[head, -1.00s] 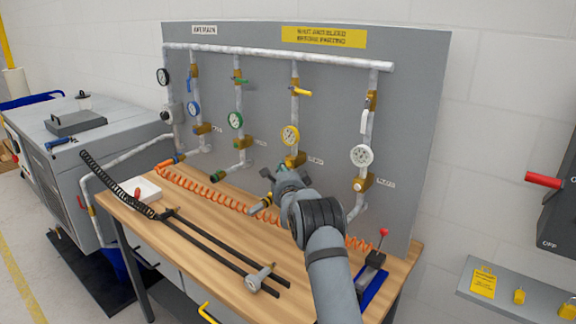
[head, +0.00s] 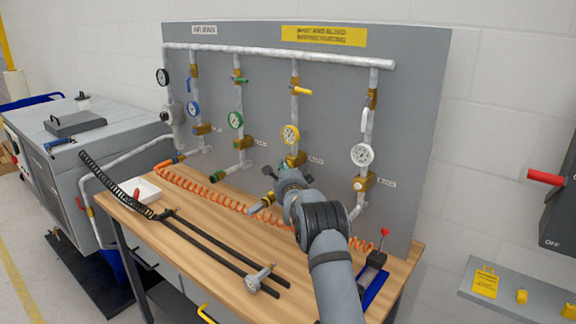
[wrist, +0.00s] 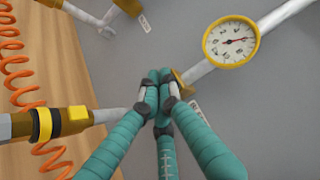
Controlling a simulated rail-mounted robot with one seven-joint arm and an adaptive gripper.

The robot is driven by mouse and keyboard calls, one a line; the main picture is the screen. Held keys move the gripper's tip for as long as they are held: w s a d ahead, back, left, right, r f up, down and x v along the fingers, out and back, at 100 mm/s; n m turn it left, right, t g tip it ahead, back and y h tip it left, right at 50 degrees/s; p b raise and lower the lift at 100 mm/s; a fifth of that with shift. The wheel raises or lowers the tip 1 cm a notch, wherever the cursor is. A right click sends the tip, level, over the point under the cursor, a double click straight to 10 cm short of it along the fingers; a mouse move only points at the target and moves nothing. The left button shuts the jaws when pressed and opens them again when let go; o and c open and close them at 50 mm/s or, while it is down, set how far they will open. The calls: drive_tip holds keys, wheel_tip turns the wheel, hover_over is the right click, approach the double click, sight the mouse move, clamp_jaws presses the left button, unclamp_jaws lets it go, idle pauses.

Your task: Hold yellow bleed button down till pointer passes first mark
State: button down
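The yellow-rimmed gauge (head: 290,135) hangs on the third drop pipe of the grey board. It also shows in the wrist view (wrist: 231,42), its dark needle pointing roughly right; the marks are too small to read surely. A brass block (head: 297,159) sits below it. My gripper (wrist: 160,92) has its teal fingers drawn together, tips at the brass block's edge (wrist: 183,76). The yellow bleed button is hidden behind the fingertips, so I cannot tell whether they touch or press it. In the head view my gripper (head: 285,174) is just below the block.
A yellow-banded pipe end (wrist: 45,124) lies close left of my fingers, with an orange coiled hose (wrist: 22,92) beyond. The white gauge (head: 362,155) and its pipe stand to the right. Black rods and a grey tool (head: 262,277) lie on the wooden bench (head: 213,262).

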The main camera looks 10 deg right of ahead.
drive_tip(key=shift+w+d+r+b, duration=0.2)
drive_tip(key=shift+w+d+b, duration=0.1)
drive_tip(key=shift+d, duration=0.25)
idle(2.5)
drive_tip(key=shift+s+a+f+b, duration=0.1)
drive_tip(key=shift+b, duration=0.25)
drive_tip(key=shift+s+a+f+b, duration=0.1)
drive_tip(key=shift+s+a+b, duration=0.5)
drive_tip(key=shift+b, duration=0.45)
drive_tip(key=shift+a, duration=0.15)
drive_tip(key=shift+s+a+f+b, duration=0.2)
drive_tip(key=shift+a+b, duration=0.2)
drive_tip(key=shift+b, duration=0.45)
drive_tip(key=s+a+b, duration=0.2)
drive_tip(key=b, duration=0.1)
drive_tip(key=shift+a, duration=0.1)
drive_tip(key=shift+s+a+r+b, duration=0.15)
drive_tip(key=shift+s+a+b, duration=0.2)
drive_tip(key=shift+b, duration=0.15)
